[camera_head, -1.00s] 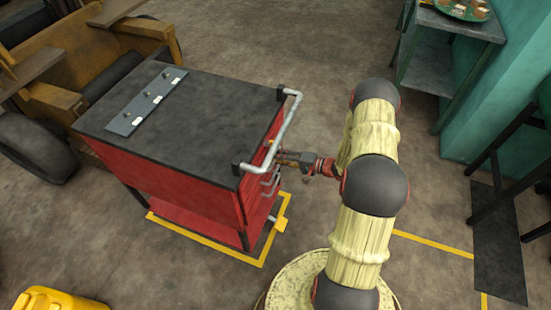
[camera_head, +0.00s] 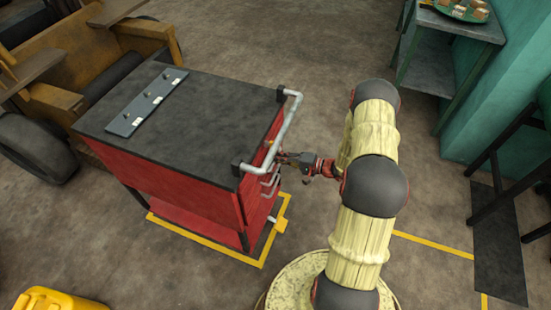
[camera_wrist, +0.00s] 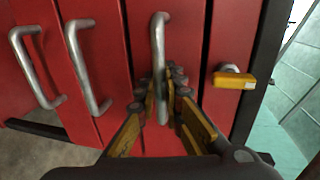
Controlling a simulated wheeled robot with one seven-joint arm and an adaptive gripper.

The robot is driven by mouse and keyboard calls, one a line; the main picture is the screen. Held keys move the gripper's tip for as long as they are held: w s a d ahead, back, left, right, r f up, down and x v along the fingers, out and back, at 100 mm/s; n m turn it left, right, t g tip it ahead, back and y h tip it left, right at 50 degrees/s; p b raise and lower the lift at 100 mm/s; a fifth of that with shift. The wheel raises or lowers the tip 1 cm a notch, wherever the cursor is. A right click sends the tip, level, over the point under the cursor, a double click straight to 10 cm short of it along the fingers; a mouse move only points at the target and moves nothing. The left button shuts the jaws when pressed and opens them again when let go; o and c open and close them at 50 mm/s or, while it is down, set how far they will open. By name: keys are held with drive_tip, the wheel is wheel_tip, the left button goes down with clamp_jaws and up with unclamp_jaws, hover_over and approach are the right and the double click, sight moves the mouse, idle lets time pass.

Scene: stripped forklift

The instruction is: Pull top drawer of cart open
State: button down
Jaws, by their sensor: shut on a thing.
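The red cart (camera_head: 175,180) with a dark top stands left of my arm in the head view. Its drawer fronts and metal handles face my arm. In the wrist view the red fronts appear side by side, and the top drawer (camera_wrist: 185,45) lies left of the strip with the yellow-tagged lock. Its silver handle (camera_wrist: 159,40) runs between the fingers of my gripper (camera_wrist: 162,92), which is shut on it. My gripper also shows in the head view (camera_head: 283,158), at the cart front below the push bar. I cannot tell whether the drawer stands out from the front.
The cart's grey push bar (camera_head: 280,130) juts out above my gripper. Two lower handles show in the wrist view, one of them next to the held one (camera_wrist: 85,65). A green table (camera_head: 440,45) stands at the upper right.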

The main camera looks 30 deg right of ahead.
drive_tip(key=shift+s, duration=0.1)
idle(0.3)
drive_tip(key=f+b+v, duration=0.1)
drive_tip(key=f+v, duration=0.1)
drive_tip(key=v, duration=1)
drive_tip(key=s+f+b+v, duration=0.1)
drive_tip(key=f+b+v, duration=0.1)
drive_tip(key=v, duration=1.1)
drive_tip(key=shift+s+d+f, duration=0.15)
drive_tip(key=shift+d+f, duration=0.25)
drive_tip(key=shift+f, duration=0.35)
drive_tip(key=c, duration=2)
unclamp_jaws()
drive_tip(key=shift+o, duration=0.2)
drive_tip(key=shift+d, duration=0.15)
drive_tip(key=v, duration=1.2)
